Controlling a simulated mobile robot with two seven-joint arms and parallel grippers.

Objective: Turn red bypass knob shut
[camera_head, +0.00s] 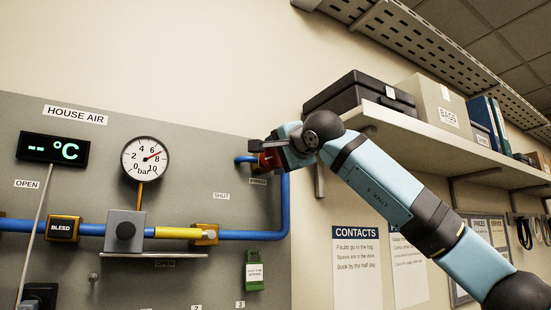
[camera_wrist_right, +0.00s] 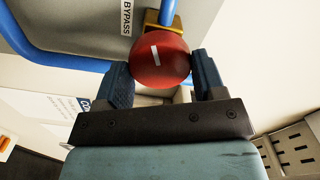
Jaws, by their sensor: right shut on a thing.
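The red bypass knob (camera_wrist_right: 160,64) is round, with a white mark on its face. It sits on a brass fitting (camera_wrist_right: 156,28) on a blue pipe beside a BYPASS label (camera_wrist_right: 127,17). In the right wrist view the two fingers of my right gripper (camera_wrist_right: 163,82) are on either side of the knob, shut on it. In the head view my right gripper (camera_head: 268,158) is at the panel's upper right, and only a bit of the red knob (camera_head: 264,161) shows past it. My left gripper is in neither view.
The grey panel (camera_head: 120,200) carries a pressure gauge (camera_head: 145,158), a yellow lever (camera_head: 178,232), a BLEED block (camera_head: 62,229) and a green tag (camera_head: 254,270). Blue pipe (camera_head: 285,205) runs close to the gripper.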

